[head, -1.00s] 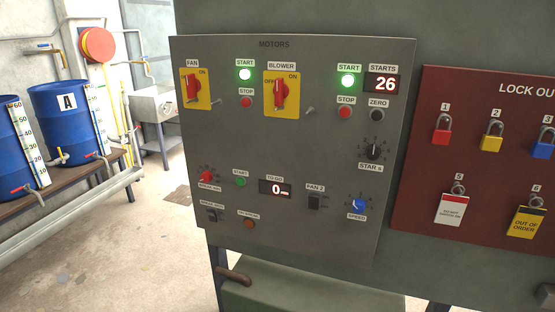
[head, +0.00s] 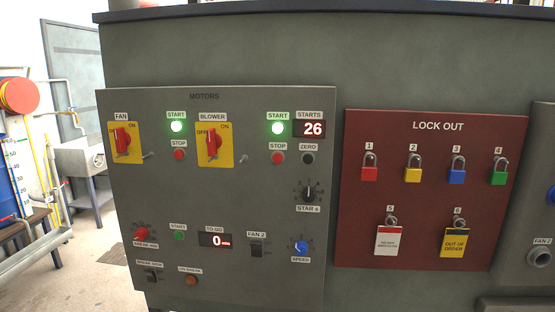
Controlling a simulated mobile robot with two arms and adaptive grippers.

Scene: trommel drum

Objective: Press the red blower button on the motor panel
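The grey motor panel (head: 140,200) stands at left centre in the head view, marked MOTORS. The blower's red rotary switch (head: 214,140) sits on a yellow plate under the BLOWER label. To its right is a lit green START button (head: 278,128), with a red STOP button (head: 278,158) below it. The fan has a similar red switch (head: 122,141), lit green START button (head: 177,127) and red STOP button (head: 179,155) to the left. The STARTS display (head: 312,129) reads 26. Neither gripper is in view.
A black ZERO button (head: 308,158) is close beside the blower STOP button. Small toggles (head: 243,159) stick out near the switches. A dark red LOCK OUT board (head: 430,200) with coloured padlocks hangs to the right. Floor (head: 110,285) shows at lower left.

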